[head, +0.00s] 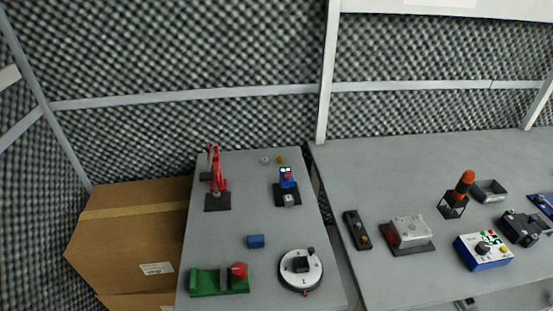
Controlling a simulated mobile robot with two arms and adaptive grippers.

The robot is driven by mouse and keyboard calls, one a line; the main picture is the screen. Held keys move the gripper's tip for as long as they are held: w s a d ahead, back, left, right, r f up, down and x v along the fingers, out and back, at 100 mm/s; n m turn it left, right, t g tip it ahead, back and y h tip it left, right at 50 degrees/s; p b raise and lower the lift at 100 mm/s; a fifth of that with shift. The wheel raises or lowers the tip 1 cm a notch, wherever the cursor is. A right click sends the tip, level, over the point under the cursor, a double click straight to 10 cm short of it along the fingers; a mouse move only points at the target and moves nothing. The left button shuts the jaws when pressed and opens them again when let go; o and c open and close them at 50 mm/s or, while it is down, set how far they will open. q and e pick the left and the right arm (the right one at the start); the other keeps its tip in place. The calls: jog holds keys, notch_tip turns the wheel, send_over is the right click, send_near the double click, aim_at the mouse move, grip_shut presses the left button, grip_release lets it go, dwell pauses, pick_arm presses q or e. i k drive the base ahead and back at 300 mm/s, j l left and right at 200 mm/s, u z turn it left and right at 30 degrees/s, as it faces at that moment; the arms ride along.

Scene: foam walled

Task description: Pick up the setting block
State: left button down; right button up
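A small plain blue block (255,240), which looks like the setting block, lies flat on the left grey table (220,230). It sits near the middle of that table, apart from the things around it. Nothing covers it. Neither of my grippers can be made out in the head view.
Near the block are a green fixture with a red knob (206,283), a round white dial (301,283), a blue device on a black base (287,187) and a red lever clamp (217,190). A cardboard box (125,235) stands left. The right table (370,170) holds several devices.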

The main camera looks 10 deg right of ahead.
aim_at(289, 200)
jog(key=k+l+u, duration=0.15)
jog(key=u, duration=0.2)
jog(key=k+l+u, duration=0.15)
jog(key=u, duration=0.2)
jog(key=k+l+u, duration=0.2)
jog(key=u, duration=0.15)
